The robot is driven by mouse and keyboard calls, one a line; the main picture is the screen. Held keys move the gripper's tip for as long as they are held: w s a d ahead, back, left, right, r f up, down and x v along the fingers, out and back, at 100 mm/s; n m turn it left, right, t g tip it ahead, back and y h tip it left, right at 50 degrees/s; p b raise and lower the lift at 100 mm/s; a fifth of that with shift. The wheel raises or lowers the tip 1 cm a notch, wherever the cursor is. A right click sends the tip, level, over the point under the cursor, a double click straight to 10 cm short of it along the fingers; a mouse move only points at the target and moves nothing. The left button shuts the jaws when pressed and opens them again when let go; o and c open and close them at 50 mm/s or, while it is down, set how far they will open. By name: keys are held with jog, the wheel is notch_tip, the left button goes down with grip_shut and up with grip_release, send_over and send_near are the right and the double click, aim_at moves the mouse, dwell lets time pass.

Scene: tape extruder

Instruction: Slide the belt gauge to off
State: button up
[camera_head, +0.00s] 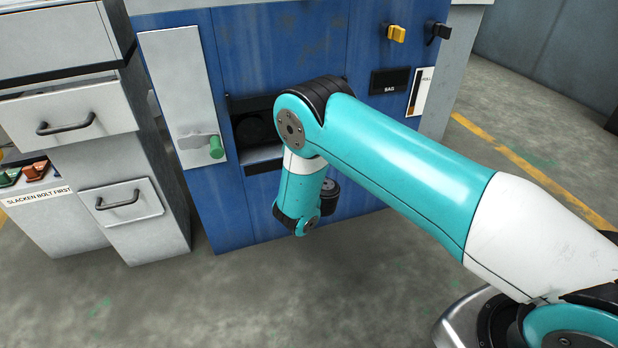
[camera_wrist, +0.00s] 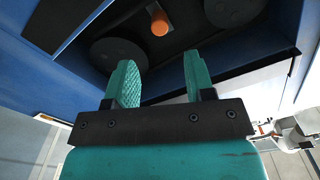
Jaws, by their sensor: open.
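No label in view reads as a belt gauge, so I cannot tell which part it is. In the wrist view an orange peg (camera_wrist: 159,22) stands out in a dark recess of the blue machine, between two dark round discs. My gripper (camera_wrist: 160,75) is open and empty, its fingers apart below the peg and not touching it. In the head view my arm hides the gripper and part of the recess (camera_head: 262,165). A green knob (camera_head: 216,147) sticks out at the lower part of a white panel (camera_head: 180,95) left of the recess.
A yellow knob (camera_head: 396,33) and a black knob (camera_head: 440,32) sit at the machine's upper right, above a dark "BAG" plate (camera_head: 390,81). A grey drawer cabinet (camera_head: 150,215) stands at left. The floor in front is clear.

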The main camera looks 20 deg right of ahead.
jog(key=s+b, duration=0.8)
jog(key=b, duration=1)
jog(key=shift+s, duration=0.25)
jog(key=shift+d, duration=0.1)
